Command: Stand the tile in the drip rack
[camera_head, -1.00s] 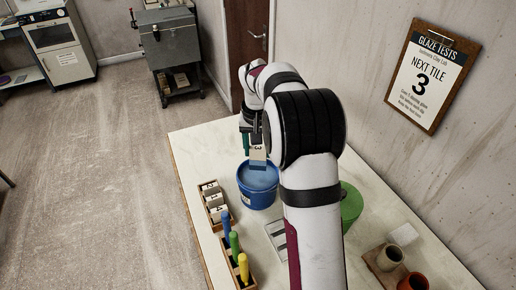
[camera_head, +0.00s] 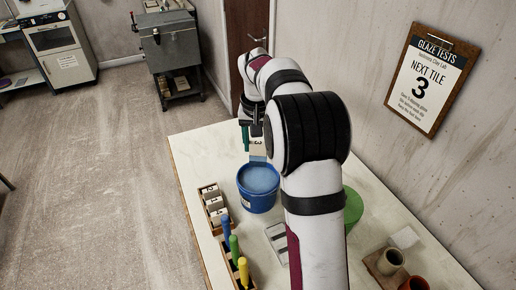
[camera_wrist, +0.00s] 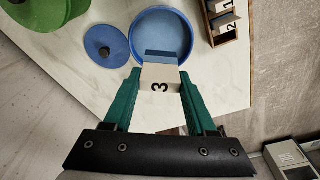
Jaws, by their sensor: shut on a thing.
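My gripper (camera_wrist: 157,95) is shut on a pale tile (camera_wrist: 160,77) marked 3. The tile's far end is blue-grey, and in the wrist view it overlaps the blue glaze bucket (camera_wrist: 137,52). In the head view my gripper (camera_head: 254,130) holds the tile (camera_head: 257,147) at the back rim of the bucket (camera_head: 257,201), its blue end down and seemingly above the glaze. A pale slotted frame (camera_head: 275,231), likely the drip rack, lies on the table in front of the bucket, partly hidden by my arm.
A wooden box (camera_head: 208,187) of numbered tiles stands left of the bucket. A wooden holder (camera_head: 229,265) has blue, green and yellow tools. A green tub (camera_head: 353,208) and clay cups (camera_head: 390,260) stand right. A blue lid (camera_wrist: 103,47) lies beside the bucket. A wall clipboard (camera_head: 431,80) reads "NEXT TILE 3".

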